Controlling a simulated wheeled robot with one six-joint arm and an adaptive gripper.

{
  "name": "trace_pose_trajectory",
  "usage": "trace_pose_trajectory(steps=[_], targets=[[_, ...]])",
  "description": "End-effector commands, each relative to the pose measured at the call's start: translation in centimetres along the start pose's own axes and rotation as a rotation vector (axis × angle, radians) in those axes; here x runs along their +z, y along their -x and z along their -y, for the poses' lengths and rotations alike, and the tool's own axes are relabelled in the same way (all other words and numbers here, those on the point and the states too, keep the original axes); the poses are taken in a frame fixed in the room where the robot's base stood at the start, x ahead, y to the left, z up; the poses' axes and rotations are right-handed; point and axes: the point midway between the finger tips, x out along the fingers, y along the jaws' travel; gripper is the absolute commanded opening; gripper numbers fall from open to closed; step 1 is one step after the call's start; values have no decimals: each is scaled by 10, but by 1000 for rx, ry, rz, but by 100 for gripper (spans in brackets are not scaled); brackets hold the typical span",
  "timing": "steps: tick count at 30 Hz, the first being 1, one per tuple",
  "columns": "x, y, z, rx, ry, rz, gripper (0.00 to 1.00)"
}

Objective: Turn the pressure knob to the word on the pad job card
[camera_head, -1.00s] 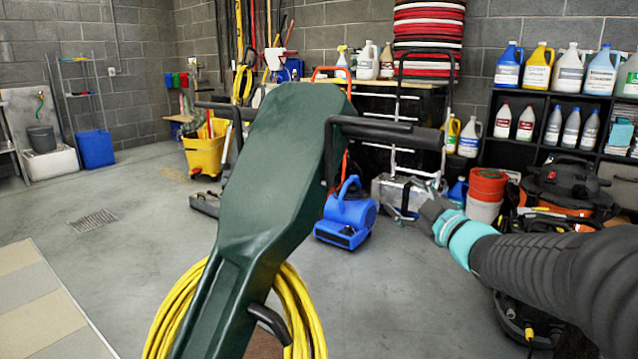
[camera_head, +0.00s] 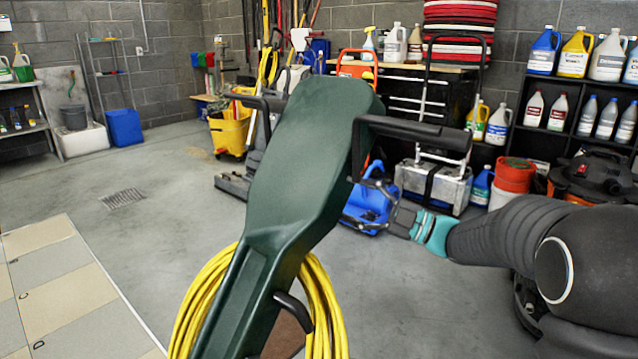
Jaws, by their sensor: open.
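A dark green floor machine handle (camera_head: 300,190) stands tilted in the middle of the view, with black grips (camera_head: 415,133) on both sides and a coiled yellow cord (camera_head: 208,300) hung on it. No pressure knob or pad job card can be made out in this view. My gripper (camera_head: 396,216) is right of the green handle, below the right black grip. It looks empty and is small and dark; its fingers overlap the blue blower behind it.
A blue blower (camera_head: 370,205) is on the floor behind the green handle. A grey metal case (camera_head: 432,185), a red bucket (camera_head: 514,176) and a black vacuum (camera_head: 592,178) stand at the right. A yellow mop bucket (camera_head: 230,132) stands further back. Open floor lies left, around a drain (camera_head: 124,198).

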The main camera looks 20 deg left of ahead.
Motion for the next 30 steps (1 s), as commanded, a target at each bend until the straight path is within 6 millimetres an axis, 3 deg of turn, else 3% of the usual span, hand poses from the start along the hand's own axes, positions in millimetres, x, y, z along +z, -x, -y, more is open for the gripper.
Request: trace_pose_trajectory(steps=[6,12,18,27,30], targets=[[-2,-43,0,-1,0,-2,69],[-1,-70,-1,1,0,-1,69],[0,-84,0,1,0,1,69],[0,-85,0,2,0,1,69],[0,-85,0,2,0,1,46]])
